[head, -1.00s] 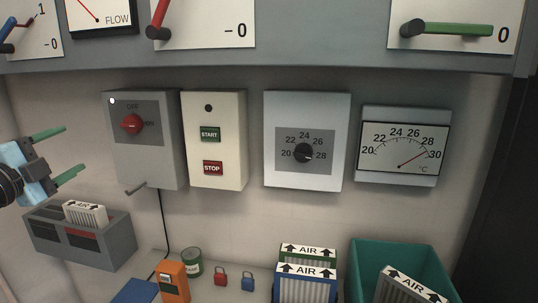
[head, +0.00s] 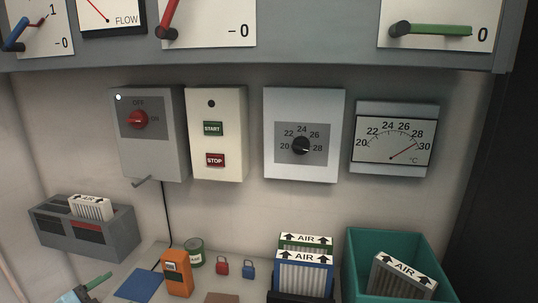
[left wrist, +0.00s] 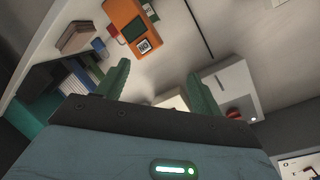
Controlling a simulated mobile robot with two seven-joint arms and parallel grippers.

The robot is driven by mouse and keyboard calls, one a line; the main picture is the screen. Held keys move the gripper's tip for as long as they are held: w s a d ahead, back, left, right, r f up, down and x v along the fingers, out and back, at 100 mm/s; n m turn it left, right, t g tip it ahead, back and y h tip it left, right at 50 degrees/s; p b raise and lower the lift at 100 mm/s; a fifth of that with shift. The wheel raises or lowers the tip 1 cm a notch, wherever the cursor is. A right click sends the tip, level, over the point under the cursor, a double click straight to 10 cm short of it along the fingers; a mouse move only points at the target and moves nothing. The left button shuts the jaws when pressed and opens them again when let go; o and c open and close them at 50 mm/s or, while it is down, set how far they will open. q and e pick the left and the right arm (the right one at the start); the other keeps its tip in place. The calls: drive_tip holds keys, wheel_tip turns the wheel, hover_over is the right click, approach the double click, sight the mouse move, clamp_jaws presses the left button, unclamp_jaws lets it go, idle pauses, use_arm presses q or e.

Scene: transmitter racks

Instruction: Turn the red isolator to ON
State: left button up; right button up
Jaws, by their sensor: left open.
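The red isolator knob (head: 137,119) sits on a grey box (head: 155,160) on the back wall, at left. OFF is printed above the knob and ON to its right; its exact pointing is too small to tell. A small lever sticks out under the box. My left gripper (head: 105,291) is open at the bottom left edge, below and apart from the isolator, and mostly cut off. In the left wrist view its green fingers (left wrist: 158,68) are spread with nothing between them; the red knob (left wrist: 233,114) shows beyond the right finger. My right gripper is not in view.
Right of the isolator are a START/STOP box (head: 231,140), a thermostat dial (head: 301,145) and a thermometer (head: 394,140). A grey filter holder (head: 85,235) hangs below left. An orange meter (head: 177,272), padlocks, air filters and a teal crate (head: 362,240) fill the bench.

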use_arm(q)
drive_tip(key=s+d+f+n+g, duration=0.3)
drive_tip(key=s+d+f, duration=0.6)
drive_tip(key=s+f, duration=0.4)
drive_tip(key=s+d+f+n+g, duration=0.3)
drive_tip(key=s+d+f+n, duration=0.3)
drive_tip(key=s+d+f, duration=0.4)
drive_tip(key=s+f, duration=0.4)
drive_tip(key=s, duration=0.2)
drive_tip(key=shift+s+f+y, duration=0.15)
drive_tip(key=shift+s+y, duration=0.1)
drive_tip(key=shift+y, duration=0.05)
